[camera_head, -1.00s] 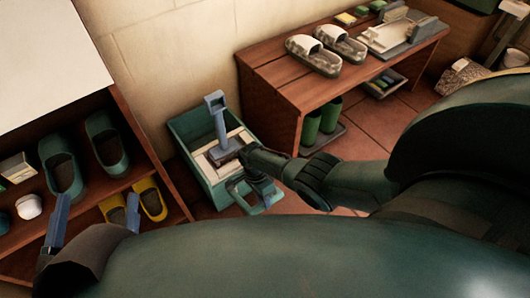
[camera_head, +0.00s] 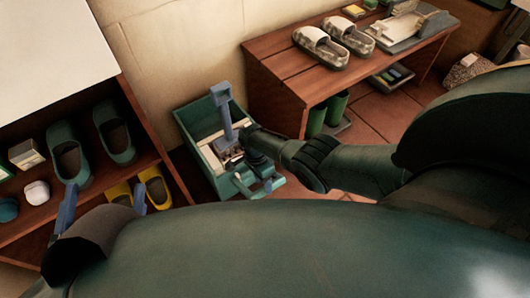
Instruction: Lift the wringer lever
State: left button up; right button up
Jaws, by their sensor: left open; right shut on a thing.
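A teal bucket (camera_head: 185,118) stands on the floor beside the wall, with a pale wringer insert inside it. My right gripper (camera_head: 243,150) comes in from the right, at the lower part of the bar. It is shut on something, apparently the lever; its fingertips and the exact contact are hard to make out. My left gripper (camera_head: 103,203) is open and empty at lower left, its two blue-grey fingers wide apart, in front of the shelf.
A wooden shelf (camera_head: 165,178) with teal and yellow clogs stands at left. A wooden bench (camera_head: 272,76) with patterned shoes (camera_head: 320,45) stands right of the bucket, green boots (camera_head: 336,108) under it. My forearms cover the lower and right part of the view.

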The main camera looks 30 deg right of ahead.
jog(key=shift+o, duration=0.9)
jog(key=shift+w+d, duration=0.1)
jog(key=shift+w, duration=0.2)
pick_arm(q)
jog(key=shift+r, duration=0.1)
jog(key=shift+a+f+n+g+y+p, duration=0.1)
jog(key=shift+a+n+g+y+p, duration=0.4)
jog(key=shift+p, duration=1.55)
jog(key=shift+a+f+n+g+y+p, duration=0.1)
jog(key=shift+a+g+y+p, duration=0.8)
jog(key=shift+p, duration=1.15)
pick_arm(e)
jog(key=v, duration=1.3)
jog(key=shift+s+r, duration=0.15)
jog(key=shift+s, duration=0.1)
pick_arm(q)
jog(key=shift+d+y, duration=0.25)
jog(key=shift+y, duration=0.05)
